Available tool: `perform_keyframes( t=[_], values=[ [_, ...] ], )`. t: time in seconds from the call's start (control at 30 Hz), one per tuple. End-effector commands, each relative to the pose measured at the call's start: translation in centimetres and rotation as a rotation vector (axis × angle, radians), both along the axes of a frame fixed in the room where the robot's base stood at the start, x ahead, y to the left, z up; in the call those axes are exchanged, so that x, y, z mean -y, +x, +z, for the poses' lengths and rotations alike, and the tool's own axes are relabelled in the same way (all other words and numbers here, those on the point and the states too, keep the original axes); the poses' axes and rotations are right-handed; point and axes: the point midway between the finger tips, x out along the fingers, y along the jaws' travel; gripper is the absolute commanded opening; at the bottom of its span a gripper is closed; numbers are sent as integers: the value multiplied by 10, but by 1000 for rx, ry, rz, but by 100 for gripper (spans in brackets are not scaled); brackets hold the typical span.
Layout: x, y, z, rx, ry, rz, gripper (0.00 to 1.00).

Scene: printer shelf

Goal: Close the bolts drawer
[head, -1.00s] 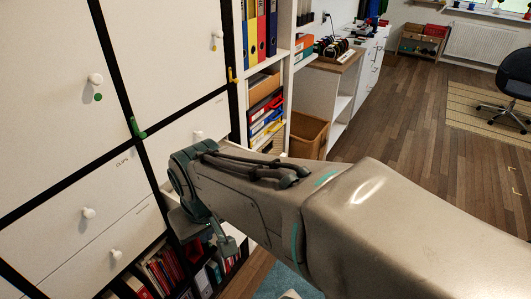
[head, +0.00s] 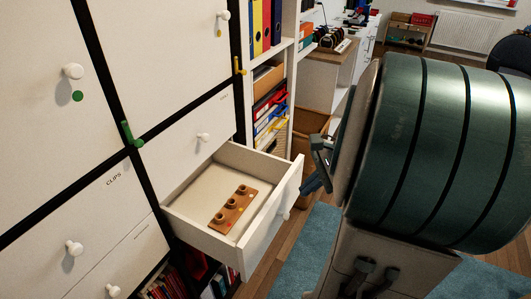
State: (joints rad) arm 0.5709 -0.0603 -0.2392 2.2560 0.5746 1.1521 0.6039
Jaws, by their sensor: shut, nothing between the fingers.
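An open white drawer (head: 207,240) sticks out of the cabinet, below a shut drawer front (head: 190,135) with a white knob. Its label is not visible, so I cannot confirm that it is the bolts drawer. My gripper (head: 319,165) is partly in view just right of the drawer front, mostly hidden behind my arm. It looks shut and empty, apart from the drawer.
A shut drawer front labelled CLIPS (head: 80,215) is at the left. Doors with knobs and green and yellow handles (head: 130,133) are above. Shelves with binders (head: 268,28) stand behind the drawer. A blue rug (head: 306,250) covers the floor in front. My arm fills the right.

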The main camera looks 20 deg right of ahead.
Motion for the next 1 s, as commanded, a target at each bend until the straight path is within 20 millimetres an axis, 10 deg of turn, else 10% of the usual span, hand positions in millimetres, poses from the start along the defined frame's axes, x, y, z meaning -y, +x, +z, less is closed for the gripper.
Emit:
perform_keyframes(
  t=[0.2, 0.37, 1.0],
  values=[
    [82, -5, -23, -44, 265, -510, 0],
    [108, -9, -27, -46, 350, -658, 0],
    [63, 51, -99, -47, 361, -673, 0]
  ],
)
